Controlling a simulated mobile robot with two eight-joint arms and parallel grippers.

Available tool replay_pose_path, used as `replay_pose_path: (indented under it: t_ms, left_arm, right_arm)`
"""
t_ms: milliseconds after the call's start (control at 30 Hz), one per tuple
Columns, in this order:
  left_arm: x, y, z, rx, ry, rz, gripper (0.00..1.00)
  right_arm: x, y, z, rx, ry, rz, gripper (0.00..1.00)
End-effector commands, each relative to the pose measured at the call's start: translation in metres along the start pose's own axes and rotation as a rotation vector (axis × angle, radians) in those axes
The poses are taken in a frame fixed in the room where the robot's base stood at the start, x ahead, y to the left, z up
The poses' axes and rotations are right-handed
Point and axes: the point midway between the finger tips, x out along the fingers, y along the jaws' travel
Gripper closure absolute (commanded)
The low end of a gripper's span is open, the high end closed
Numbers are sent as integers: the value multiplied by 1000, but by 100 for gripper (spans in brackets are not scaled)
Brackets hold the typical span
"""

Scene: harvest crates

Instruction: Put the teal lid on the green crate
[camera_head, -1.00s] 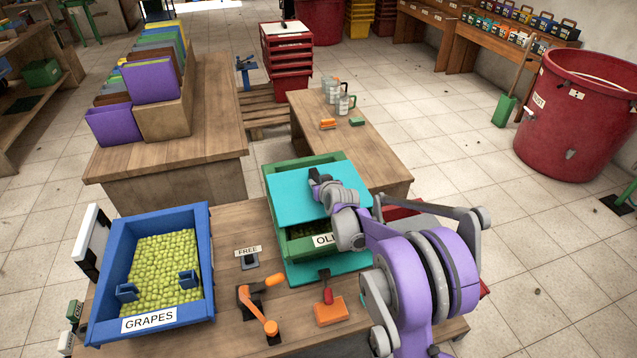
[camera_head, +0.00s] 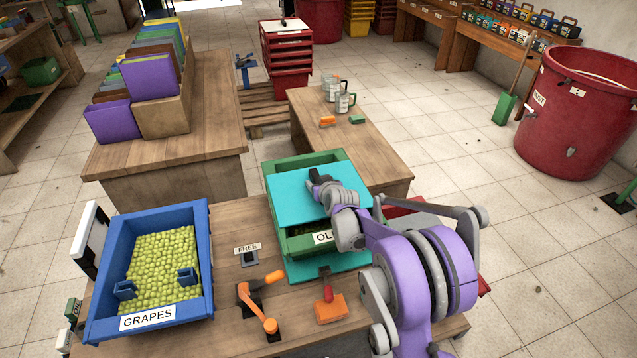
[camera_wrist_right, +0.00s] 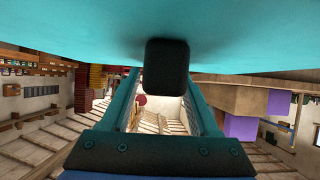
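The teal lid (camera_head: 296,202) is a flat plate over the green crate (camera_head: 285,165) in the head view. The crate's back rim shows behind the lid, and olives (camera_head: 300,243) show beneath its front edge, so the lid appears raised and not seated. My right gripper (camera_head: 320,186) is at the lid's top, and in the right wrist view its teal fingers (camera_wrist_right: 166,85) stand on both sides of the dark handle (camera_wrist_right: 167,68). They look closed on it. The lid's underside is hidden. My left gripper is not in view.
A blue grapes crate (camera_head: 207,262) stands to the left on the wooden table. A FREE sign (camera_head: 248,250), an orange-handled tool (camera_head: 258,303) and an orange-and-red tool (camera_head: 330,308) are in front. A teal mat (camera_head: 345,262) lies under the green crate.

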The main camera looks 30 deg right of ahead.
Motion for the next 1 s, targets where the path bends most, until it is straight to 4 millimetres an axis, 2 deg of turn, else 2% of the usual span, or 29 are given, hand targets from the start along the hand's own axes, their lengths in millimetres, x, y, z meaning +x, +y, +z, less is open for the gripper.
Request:
replay_pose_path:
  t_ms: [300,433,800,1000]
  left_arm:
    - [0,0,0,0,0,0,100]
    - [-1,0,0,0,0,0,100]
    - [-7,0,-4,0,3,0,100]
    - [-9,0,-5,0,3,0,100]
  right_arm:
    - [0,0,0,0,-1,0,30]
    - [-10,0,0,0,-1,0,30]
    - [-79,0,-1,0,0,0,30]
    - [-103,0,0,0,0,0,30]
